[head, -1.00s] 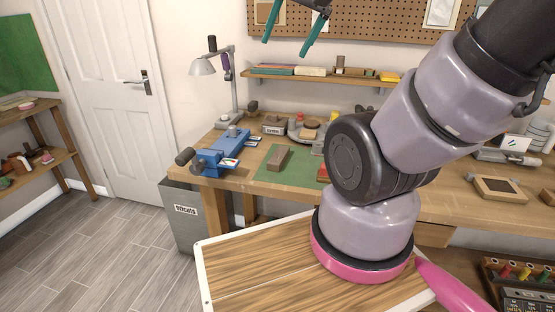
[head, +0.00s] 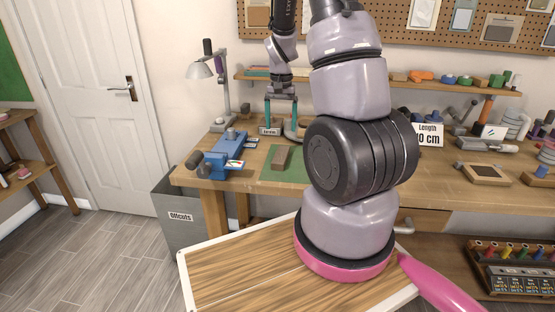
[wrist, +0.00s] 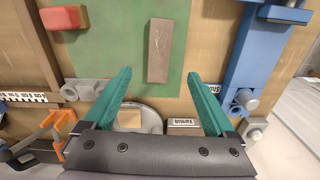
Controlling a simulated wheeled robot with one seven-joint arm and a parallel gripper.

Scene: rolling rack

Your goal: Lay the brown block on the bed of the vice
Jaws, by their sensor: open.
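The brown block (head: 281,158) lies on the green mat (head: 293,176) on the workbench. In the wrist view the block (wrist: 159,51) lies on the mat beyond my fingertips, with faint marks on its top. The blue vice (head: 222,151) stands to the left of the mat in the head view; in the wrist view the vice (wrist: 258,62) is at the right. My gripper (head: 281,108) points down above the back of the bench, behind the block. In the wrist view my gripper (wrist: 162,75) is open and empty, its teal fingers spread wide and apart from the block.
A grey lamp (head: 221,85) stands behind the vice. A tin (head: 270,129) and a round tray (wrist: 138,114) are near my fingers. A grey offcuts bin (head: 180,217) stands at the bench's left end.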

